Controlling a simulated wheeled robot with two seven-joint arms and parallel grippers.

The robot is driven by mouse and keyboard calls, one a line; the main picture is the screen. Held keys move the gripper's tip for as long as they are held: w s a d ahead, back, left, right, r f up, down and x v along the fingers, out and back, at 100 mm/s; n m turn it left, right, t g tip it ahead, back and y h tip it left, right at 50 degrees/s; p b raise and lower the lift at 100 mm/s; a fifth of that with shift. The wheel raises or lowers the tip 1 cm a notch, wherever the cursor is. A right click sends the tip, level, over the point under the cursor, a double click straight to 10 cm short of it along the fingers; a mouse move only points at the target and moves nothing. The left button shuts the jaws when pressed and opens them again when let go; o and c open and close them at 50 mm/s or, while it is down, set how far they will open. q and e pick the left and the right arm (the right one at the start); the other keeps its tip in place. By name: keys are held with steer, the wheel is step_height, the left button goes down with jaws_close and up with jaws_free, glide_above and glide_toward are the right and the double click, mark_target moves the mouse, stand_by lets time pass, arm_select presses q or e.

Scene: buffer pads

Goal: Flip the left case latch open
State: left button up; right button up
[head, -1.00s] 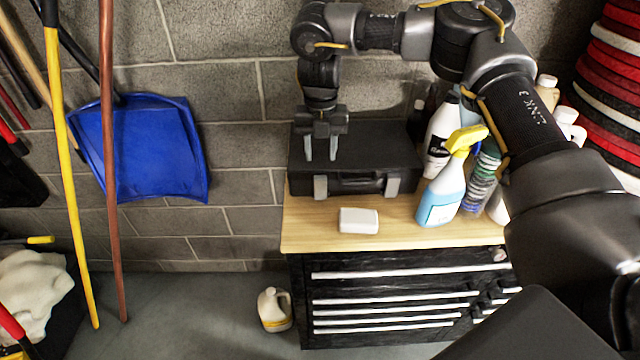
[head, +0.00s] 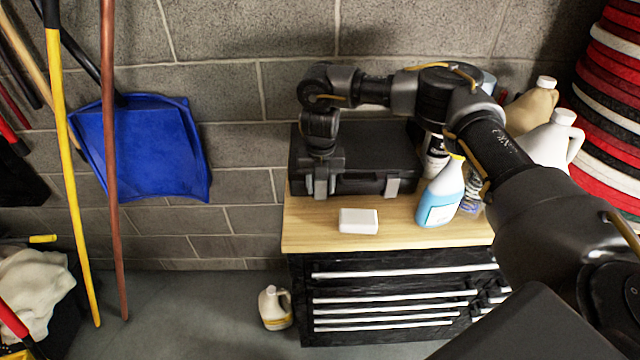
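A black case (head: 385,150) lies shut on the wooden top of a tool cabinet, against the block wall. Its right grey latch (head: 392,187) is in plain view on the front face. The left latch is at the front left of the case, mostly covered by my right gripper (head: 321,190). That gripper points down, with its fingertips low at the left latch. I cannot tell whether the fingers touch or grip the latch, or how far apart they are. My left gripper is out of view.
A white block (head: 358,221) lies in front of the case on the wooden top (head: 305,238). A blue spray bottle (head: 440,195) and other bottles stand close to the right of the case. A blue dustpan (head: 140,150) hangs left; the wall between is clear.

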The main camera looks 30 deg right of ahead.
steer(key=c, duration=0.7)
